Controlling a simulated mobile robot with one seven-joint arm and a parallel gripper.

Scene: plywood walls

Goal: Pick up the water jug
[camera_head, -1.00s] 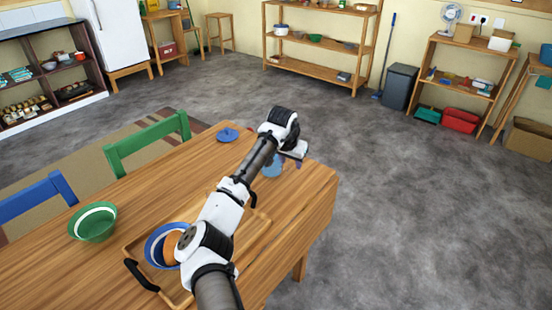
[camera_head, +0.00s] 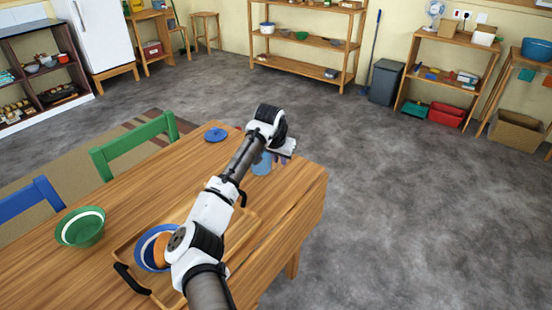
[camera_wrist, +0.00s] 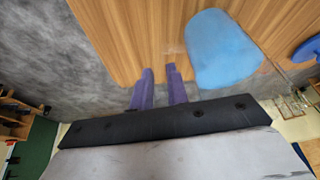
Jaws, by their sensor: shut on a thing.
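The water jug, a pale blue see-through vessel (camera_head: 262,164), is near the far right part of the wooden table, partly hidden by my arm. In the wrist view its blue body (camera_wrist: 222,50) is just right of the fingers. My gripper (camera_wrist: 160,71) has purple fingers close together beside the jug, shut on what appears to be its handle side; the grip itself is hard to make out. In the head view my gripper (camera_head: 279,160) is mostly hidden behind my wrist. I cannot tell whether the jug touches the table.
A blue lid-like disc (camera_head: 216,134) lies on the table (camera_head: 120,215) left of the jug. A wooden tray (camera_head: 243,240) holds a blue bowl (camera_head: 146,247) under my arm. A green bowl (camera_head: 80,227) stands at left. Floor right of the table is clear.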

